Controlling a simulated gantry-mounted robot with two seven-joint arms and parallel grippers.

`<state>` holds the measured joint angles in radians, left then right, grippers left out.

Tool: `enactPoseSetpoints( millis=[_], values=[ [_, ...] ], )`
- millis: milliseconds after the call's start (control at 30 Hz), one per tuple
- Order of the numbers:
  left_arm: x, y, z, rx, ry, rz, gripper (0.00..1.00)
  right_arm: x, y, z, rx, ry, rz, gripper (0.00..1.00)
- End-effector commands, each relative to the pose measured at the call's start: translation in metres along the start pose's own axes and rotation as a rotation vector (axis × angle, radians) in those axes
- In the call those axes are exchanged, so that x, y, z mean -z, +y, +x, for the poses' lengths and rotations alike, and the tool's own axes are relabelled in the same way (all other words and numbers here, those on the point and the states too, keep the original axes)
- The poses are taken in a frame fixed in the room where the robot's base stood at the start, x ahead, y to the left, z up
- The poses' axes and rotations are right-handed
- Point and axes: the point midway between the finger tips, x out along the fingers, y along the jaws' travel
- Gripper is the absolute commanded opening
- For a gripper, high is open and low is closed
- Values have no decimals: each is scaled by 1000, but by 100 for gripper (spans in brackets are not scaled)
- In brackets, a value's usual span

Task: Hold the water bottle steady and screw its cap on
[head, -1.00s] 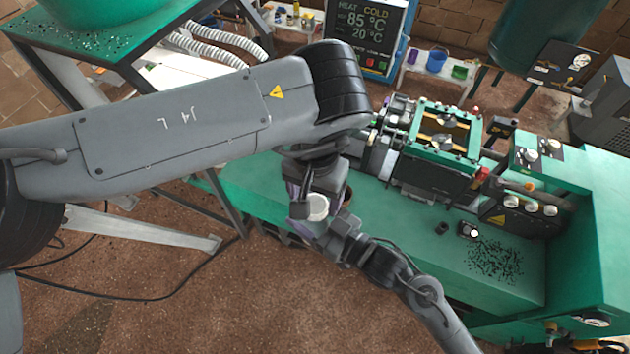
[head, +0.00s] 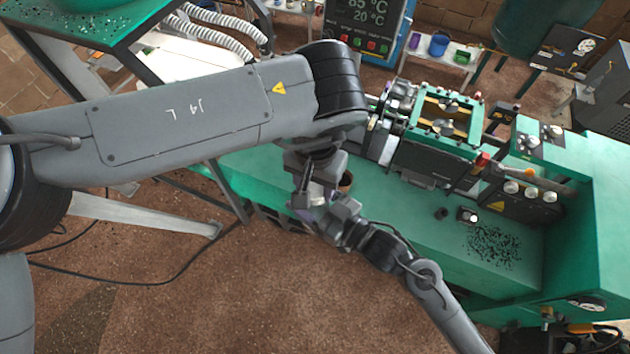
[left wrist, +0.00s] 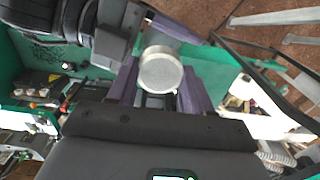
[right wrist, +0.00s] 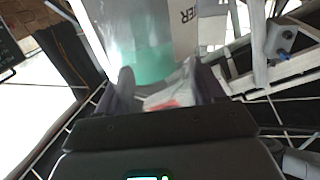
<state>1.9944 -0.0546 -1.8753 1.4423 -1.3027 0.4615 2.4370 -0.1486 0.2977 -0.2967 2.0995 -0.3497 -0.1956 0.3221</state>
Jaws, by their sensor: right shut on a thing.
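The round silver-white cap (left wrist: 160,71) shows from above in the left wrist view. My left gripper (left wrist: 160,88) has its purple fingers apart, one on each side of the cap; I see no clear grip on it. In the head view my left gripper (head: 308,195) hangs over the bench front, meeting my right gripper (head: 338,212). In the right wrist view my right gripper (right wrist: 160,82) is shut on the water bottle (right wrist: 168,97), a pale piece with a red mark between its fingers. Most of the bottle is hidden, so cap contact with its neck cannot be told.
The green bench (head: 410,225) holds a green-framed machine (head: 440,130), a small black part (head: 441,213) and scattered dark pellets (head: 492,246). A clear vessel (right wrist: 140,45) with a teal lower part stands behind my right fingers. Open floor lies in front of the bench.

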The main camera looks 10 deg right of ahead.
Motion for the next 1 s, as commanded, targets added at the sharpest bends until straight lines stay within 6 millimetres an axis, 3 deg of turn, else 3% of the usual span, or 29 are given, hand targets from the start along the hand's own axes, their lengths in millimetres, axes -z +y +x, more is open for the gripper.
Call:
enactPoseSetpoints(
  millis=[467,567,900,1000],
  values=[
    [0,0,0,0,0,54,10,0,0,0,0,1,0,0],
    [0,0,0,-1,-1,195,10,0,0,0,0,1,0,0],
    [0,-1,1,1,-1,896,10,0,0,0,0,1,0,0],
    [0,-1,1,1,0,1006,10,0,0,0,0,1,0,0]
  ],
)
